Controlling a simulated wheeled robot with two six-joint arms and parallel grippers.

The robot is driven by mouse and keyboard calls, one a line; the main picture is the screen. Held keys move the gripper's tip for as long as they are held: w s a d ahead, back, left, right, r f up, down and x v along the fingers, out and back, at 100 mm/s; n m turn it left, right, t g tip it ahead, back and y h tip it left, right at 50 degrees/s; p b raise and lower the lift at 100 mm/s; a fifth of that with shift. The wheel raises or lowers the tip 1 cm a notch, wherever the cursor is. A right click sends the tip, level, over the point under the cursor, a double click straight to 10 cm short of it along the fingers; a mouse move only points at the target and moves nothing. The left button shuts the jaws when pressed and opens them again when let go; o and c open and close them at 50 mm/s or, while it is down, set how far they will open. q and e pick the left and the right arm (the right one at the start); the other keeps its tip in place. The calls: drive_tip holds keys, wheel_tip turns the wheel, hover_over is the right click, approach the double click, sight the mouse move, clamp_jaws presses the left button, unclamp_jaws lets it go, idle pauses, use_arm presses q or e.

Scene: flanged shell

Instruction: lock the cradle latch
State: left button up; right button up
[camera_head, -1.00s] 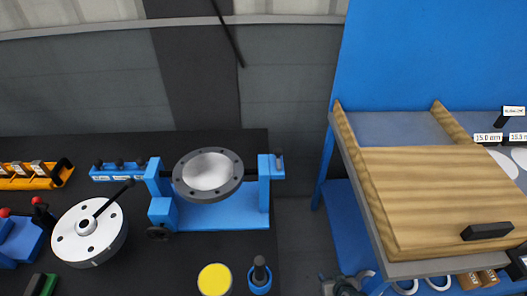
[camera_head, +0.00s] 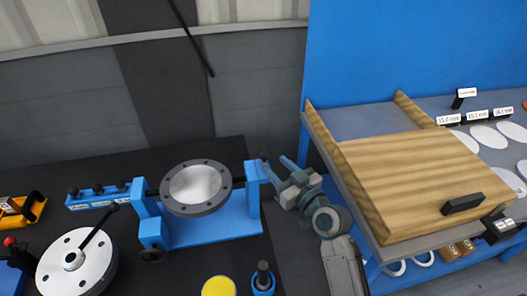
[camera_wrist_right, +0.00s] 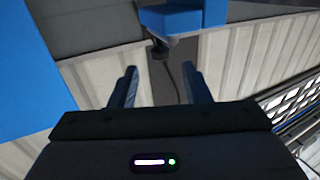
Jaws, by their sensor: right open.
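The blue cradle (camera_head: 215,228) stands on the black bench and carries a dark-flanged ring with a pale disc (camera_head: 195,186) between its two posts. A small dark latch piece (camera_head: 264,156) sits at the top of the right post (camera_head: 253,185). My right gripper (camera_head: 277,164) is open and empty just right of that post, fingers pointing toward it. In the right wrist view, a blue block (camera_wrist_right: 182,17) with a dark knob (camera_wrist_right: 158,50) under it lies beyond the open fingers (camera_wrist_right: 160,80). Contact with the latch cannot be told. My left gripper is out of view.
A white round plate with a black handle (camera_head: 60,262) is at the left. A yellow-topped cylinder (camera_head: 219,287) and a blue holder with a black knob (camera_head: 263,280) stand in front of the cradle.

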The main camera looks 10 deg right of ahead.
sight(267, 157)
drive_tip(key=p+x, duration=0.1)
drive_tip(key=x, duration=0.4)
drive_tip(key=shift+r, duration=0.1)
drive_tip(key=shift+w+a+p, duration=0.3)
drive_tip(key=shift+w, duration=0.4)
drive_tip(key=shift+c, duration=0.2)
